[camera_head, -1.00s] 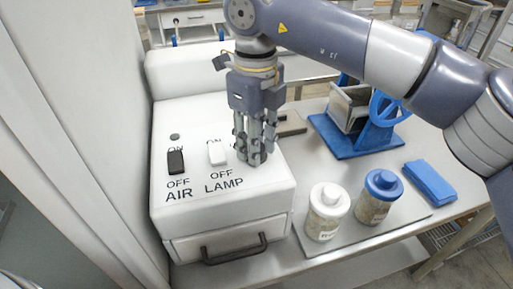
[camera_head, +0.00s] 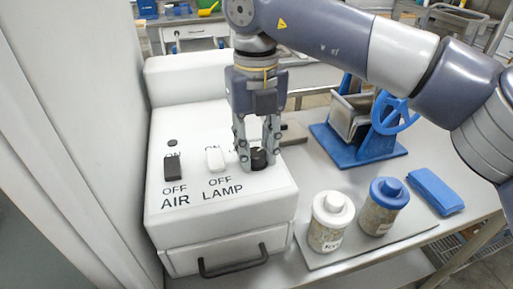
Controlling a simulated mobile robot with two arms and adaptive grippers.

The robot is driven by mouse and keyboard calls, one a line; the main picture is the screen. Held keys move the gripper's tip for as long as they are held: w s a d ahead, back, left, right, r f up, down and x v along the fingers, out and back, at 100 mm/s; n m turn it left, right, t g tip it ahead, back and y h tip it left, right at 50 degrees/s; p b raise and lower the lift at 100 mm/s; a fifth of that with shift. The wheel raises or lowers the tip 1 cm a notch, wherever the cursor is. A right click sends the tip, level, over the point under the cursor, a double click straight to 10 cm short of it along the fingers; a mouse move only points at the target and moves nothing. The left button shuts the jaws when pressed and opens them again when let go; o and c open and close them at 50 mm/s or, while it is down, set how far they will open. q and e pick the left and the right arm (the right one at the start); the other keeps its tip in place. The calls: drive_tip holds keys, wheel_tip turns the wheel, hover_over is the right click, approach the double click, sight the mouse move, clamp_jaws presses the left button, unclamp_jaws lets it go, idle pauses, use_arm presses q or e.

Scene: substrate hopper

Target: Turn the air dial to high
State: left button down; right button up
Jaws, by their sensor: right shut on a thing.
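The white machine (camera_head: 240,220) stands at the left of the table. A black round dial (camera_head: 259,157) sits on the right of its sloping top, between the fingers of my right gripper (camera_head: 257,163). The gripper points down and is shut on the dial. It hides part of the panel, and I cannot read the dial's setting. A black switch (camera_head: 172,166) marked AIR and a white switch (camera_head: 215,159) marked LAMP are left of the dial. My left gripper is not in view.
A white-lidded jar (camera_head: 329,222) and a blue-lidded jar (camera_head: 383,205) stand on a grey mat right of the machine. A blue cloth (camera_head: 436,191) lies farther right. A blue stand with a handwheel (camera_head: 364,134) is behind. A pale wall closes off the left.

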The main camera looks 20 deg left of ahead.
sight(256, 151)
drive_tip(key=shift+w+r, duration=0.15)
drive_tip(key=shift+r, duration=0.05)
drive_tip(key=o, duration=1.1)
drive_tip(key=shift+c, duration=0.2)
drive_tip(key=shift+a+f, duration=0.1)
wheel_tip(256, 151, up, 12)
